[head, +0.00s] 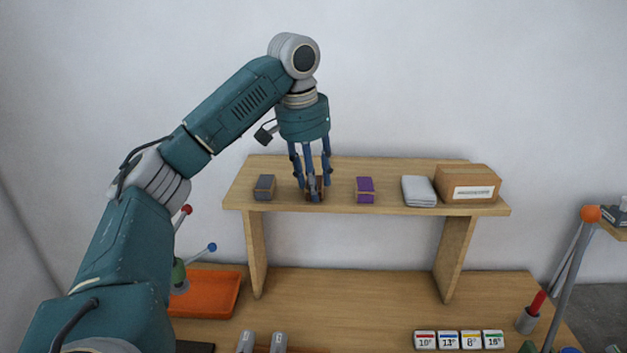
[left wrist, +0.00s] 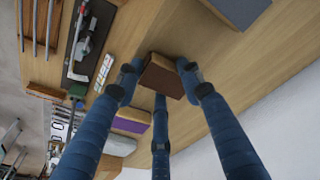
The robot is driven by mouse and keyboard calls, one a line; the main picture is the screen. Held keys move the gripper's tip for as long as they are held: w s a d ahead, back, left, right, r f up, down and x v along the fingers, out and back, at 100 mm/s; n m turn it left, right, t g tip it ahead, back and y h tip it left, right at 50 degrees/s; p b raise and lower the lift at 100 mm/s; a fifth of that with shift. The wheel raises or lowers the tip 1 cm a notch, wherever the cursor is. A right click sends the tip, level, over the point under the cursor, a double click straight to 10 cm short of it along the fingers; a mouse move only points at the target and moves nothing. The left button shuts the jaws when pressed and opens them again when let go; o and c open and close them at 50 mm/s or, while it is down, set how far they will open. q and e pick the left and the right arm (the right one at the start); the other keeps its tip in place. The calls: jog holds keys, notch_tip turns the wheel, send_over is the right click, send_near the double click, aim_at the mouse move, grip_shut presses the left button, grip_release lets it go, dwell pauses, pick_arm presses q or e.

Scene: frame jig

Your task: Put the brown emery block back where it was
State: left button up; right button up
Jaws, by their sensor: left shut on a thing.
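The brown emery block (left wrist: 162,76) is between the fingers of my left gripper (left wrist: 160,88) in the left wrist view. In the head view my left gripper (head: 314,186) points straight down at the raised wooden shelf (head: 335,204), in the gap between a grey block (head: 264,188) and a purple block (head: 365,189). There the fingers mostly hide the brown block. I cannot tell whether it touches the shelf. My right gripper is not in view.
A folded grey cloth (head: 419,191) and a cardboard box (head: 467,184) stand to the right on the shelf. Below are an orange tray (head: 215,292), labelled tiles (head: 459,340) and a red-handled tool in a cup (head: 530,315).

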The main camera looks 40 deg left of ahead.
aim_at(307, 189)
pick_arm(q)
jog(key=o, duration=1.1)
jog(key=shift+r, duration=0.15)
jog(key=r, duration=0.4)
jog(key=s+r, duration=0.1)
jog(key=r, duration=0.2)
jog(key=s+r, duration=0.1)
jog(key=r, duration=0.3)
jog(key=shift+s+d+r, duration=0.1)
jog(key=shift+s+r, duration=0.15)
jog(key=shift+r, duration=0.05)
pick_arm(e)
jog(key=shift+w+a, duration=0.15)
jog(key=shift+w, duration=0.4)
pick_arm(q)
jog(key=shift+f, duration=0.1)
